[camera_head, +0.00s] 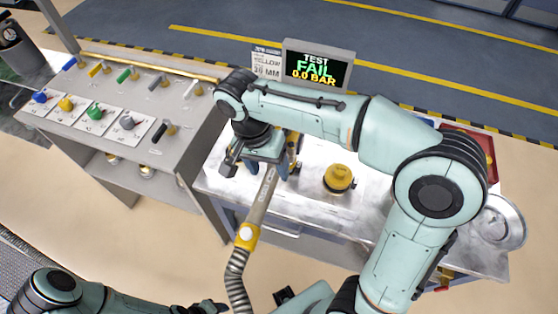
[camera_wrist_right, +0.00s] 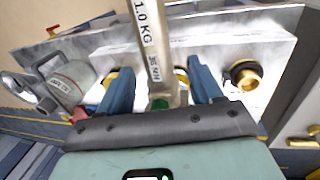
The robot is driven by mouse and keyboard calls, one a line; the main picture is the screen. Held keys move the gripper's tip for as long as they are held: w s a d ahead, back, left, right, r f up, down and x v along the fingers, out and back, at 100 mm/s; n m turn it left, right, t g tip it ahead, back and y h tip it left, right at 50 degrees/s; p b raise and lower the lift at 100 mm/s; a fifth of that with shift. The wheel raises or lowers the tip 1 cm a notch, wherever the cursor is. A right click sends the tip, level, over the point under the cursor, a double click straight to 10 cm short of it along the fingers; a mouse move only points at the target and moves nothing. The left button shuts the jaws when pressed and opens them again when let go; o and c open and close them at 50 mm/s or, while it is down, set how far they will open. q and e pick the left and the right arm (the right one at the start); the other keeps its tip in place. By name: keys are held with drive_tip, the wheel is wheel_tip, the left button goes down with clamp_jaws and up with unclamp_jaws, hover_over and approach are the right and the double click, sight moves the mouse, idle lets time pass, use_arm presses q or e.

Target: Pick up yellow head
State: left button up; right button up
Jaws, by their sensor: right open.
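A small yellow head (camera_head: 66,104) stands on a white tile on the left rack, between a blue head (camera_head: 40,97) and a green head (camera_head: 96,112). My right gripper (camera_head: 268,166) is over the white table, well to the right of the rack. In the right wrist view its two blue fingers (camera_wrist_right: 163,92) stand apart on either side of a grey wand (camera_wrist_right: 150,45) marked 1.0 KG and 35 MM. Whether they touch the wand is unclear. My left gripper (camera_head: 208,307) is partly visible at the bottom edge, its fingers unclear.
A ribbed hose (camera_head: 235,275) runs from the wand's yellow collar (camera_head: 247,236). A yellow-capped fitting (camera_head: 338,178) stands on the table (camera_head: 312,210). A screen (camera_head: 318,65) reads TEST FAIL 0.0 BAR. A grey head (camera_head: 127,122) and several coloured levers stand on the rack (camera_head: 175,110).

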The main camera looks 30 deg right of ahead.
drive_tip(key=f, duration=0.3)
drive_tip(key=s+f, duration=0.1)
drive_tip(key=f, duration=0.1)
drive_tip(key=shift+d+b, duration=0.3)
clamp_jaws()
